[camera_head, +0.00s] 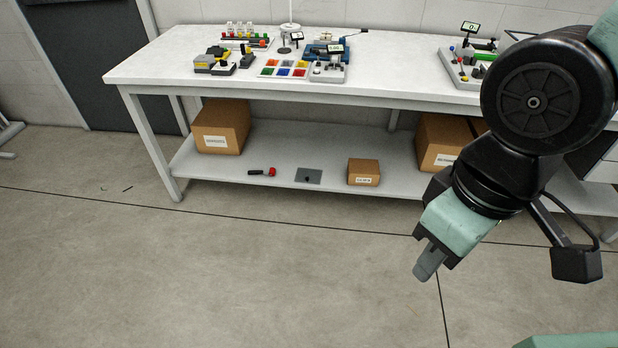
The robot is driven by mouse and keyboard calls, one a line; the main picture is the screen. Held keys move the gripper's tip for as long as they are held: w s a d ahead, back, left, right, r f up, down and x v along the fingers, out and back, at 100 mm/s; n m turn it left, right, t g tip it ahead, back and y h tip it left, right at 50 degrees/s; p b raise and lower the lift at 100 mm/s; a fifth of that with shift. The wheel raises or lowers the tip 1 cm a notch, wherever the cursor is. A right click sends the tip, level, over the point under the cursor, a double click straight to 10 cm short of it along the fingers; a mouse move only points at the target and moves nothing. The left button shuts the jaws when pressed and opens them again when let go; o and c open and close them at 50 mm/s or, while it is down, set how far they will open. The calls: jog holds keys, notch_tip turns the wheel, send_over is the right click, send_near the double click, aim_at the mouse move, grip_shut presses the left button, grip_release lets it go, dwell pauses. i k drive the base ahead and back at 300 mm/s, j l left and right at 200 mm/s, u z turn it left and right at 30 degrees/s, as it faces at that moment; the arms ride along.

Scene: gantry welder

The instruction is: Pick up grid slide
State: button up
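No thing in view can be named as the grid slide with certainty. A flat grey plate (308,176) with a small dark mark or knob lies on the lower shelf (215,175) of the white bench, near its front edge. My gripper (428,264) hangs over open floor in front of the bench, pointing down and to the left. It is apart from the bench and everything on it. Its fingers overlap from this angle, so the gap between them is hidden. No held object shows.
A black-and-red tool (262,172) and a small carton (363,172) flank the plate. Larger cartons (221,126) (441,142) stand behind. The benchtop (395,70) carries coloured trays (284,68) and instruments (468,62). Floor in front is clear.

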aim_at(306, 175)
jog(key=i+j+u, duration=0.3)
jog(key=i+j, duration=1.7)
jog(key=j, duration=0.05)
